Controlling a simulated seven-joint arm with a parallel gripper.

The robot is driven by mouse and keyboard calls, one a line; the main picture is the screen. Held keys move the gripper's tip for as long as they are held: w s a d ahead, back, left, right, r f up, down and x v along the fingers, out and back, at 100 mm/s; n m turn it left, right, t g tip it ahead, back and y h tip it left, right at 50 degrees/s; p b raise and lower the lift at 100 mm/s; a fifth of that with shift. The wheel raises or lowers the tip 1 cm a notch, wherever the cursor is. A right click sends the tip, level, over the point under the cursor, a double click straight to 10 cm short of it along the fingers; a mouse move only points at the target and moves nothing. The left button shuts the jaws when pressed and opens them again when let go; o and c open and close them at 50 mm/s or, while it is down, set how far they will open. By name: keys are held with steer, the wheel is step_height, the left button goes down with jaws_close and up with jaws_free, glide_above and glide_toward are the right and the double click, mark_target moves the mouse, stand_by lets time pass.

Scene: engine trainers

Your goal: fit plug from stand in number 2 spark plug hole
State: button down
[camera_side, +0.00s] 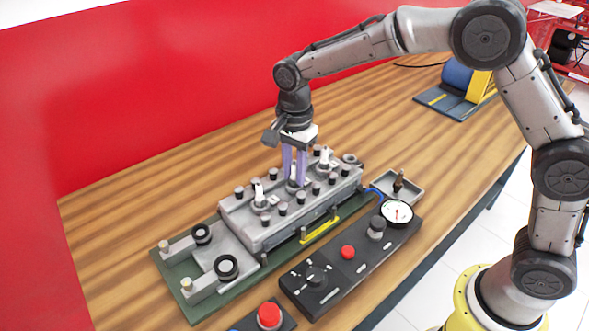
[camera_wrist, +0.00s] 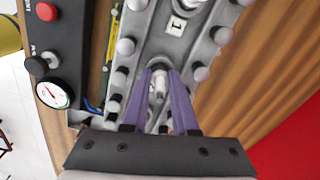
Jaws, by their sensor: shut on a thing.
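My gripper (camera_side: 294,182) points down over the middle of the grey engine block (camera_side: 243,224). Its two purple fingers are shut on a spark plug (camera_wrist: 158,84), seen between them in the wrist view. The plug is upright, low at the middle round well on top of the block. The fingers hide part of it, and I cannot tell how deep it sits. Other white-topped plugs stand in wells on either side, one nearer (camera_side: 258,191) and one farther (camera_side: 323,156). A plate marked 1 (camera_wrist: 177,25) shows on the block in the wrist view.
Dark-capped bolts line both edges of the block, close to the fingers. A small grey tray (camera_side: 412,197) with a dark upright piece stands to the right, near a dial gauge (camera_side: 397,212) and a black control panel (camera_side: 318,295).

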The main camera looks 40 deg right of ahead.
steer(key=shift+f, duration=0.2)
stand_by(0.7)
steer(key=shift+c, duration=1.2)
jaws_free()
steer(key=shift+o, duration=0.2)
steer(key=shift+r, duration=3.55)
